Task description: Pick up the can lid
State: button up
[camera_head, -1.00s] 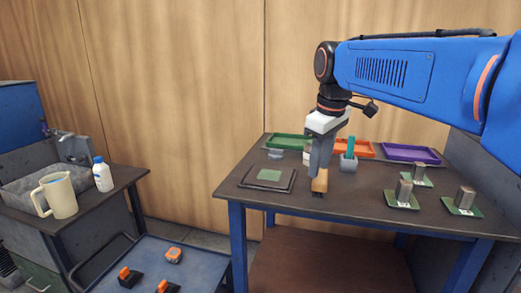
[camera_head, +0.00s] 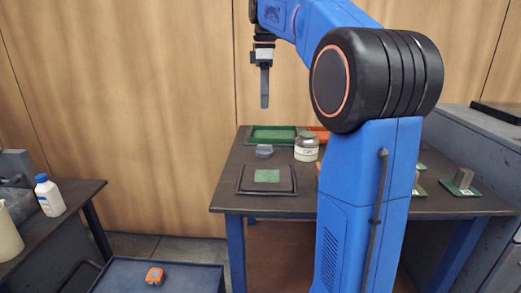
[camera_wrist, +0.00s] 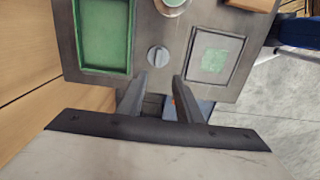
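A small round grey piece with a raised bar across its top (camera_wrist: 158,57), which I take for the can lid, lies on the dark table between the green tray and the flat dark panel. In the head view it is a small grey shape (camera_head: 264,151). A white can (camera_head: 307,150) with a grey-green top stands to its right; its round top also shows at the upper edge of the wrist view (camera_wrist: 173,4). My gripper (camera_head: 264,105) points down, well above the table. In the wrist view its fingers (camera_wrist: 160,77) are apart, with nothing between them.
A green tray (camera_head: 273,134) lies behind the grey piece, and a dark panel with a green square (camera_head: 267,176) lies in front. An orange tray (camera_head: 320,133) is partly hidden by my arm. A side table with a white bottle (camera_head: 50,196) is at left.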

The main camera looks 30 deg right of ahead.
send_over(265, 150)
notch_tip(265, 150, down, 10)
jog(key=shift+w+f, duration=0.1)
jog(key=shift+w, duration=0.05)
jog(key=shift+w+d+f, duration=0.1)
jog(key=shift+f, duration=1.25)
jog(key=shift+w+f, duration=0.1)
jog(key=shift+f, duration=1.2)
grip_shut()
